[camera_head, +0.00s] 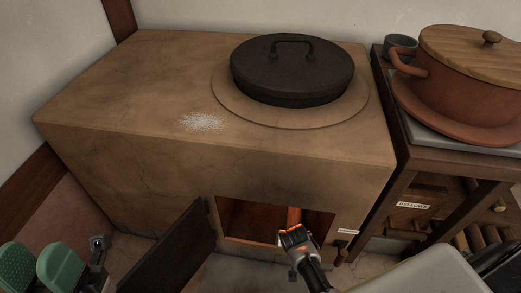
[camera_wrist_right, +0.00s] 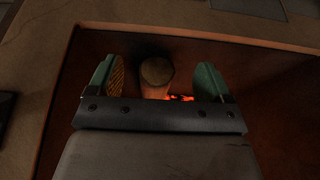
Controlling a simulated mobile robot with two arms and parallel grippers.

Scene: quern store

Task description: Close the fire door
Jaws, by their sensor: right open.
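The fire door (camera_head: 172,252) is a dark panel that stands swung open at the left of the firebox opening (camera_head: 255,219) in the clay stove's front. My left gripper (camera_head: 40,262) is at the lower left of the head view, left of the door and apart from it, with its green fingers parted and empty. My right gripper (camera_wrist_right: 156,75) shows in the right wrist view, open, in front of the firebox opening. A round wood end (camera_wrist_right: 157,72) shows between its fingers, not gripped. In the head view a brown stick (camera_head: 293,216) with a glowing part leans out of the opening.
A black lidded pot (camera_head: 292,69) sits on the clay stove (camera_head: 130,95), beside a white powder patch (camera_head: 202,122). A low wooden stand (camera_head: 407,175) at the right holds a red pot (camera_head: 460,85).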

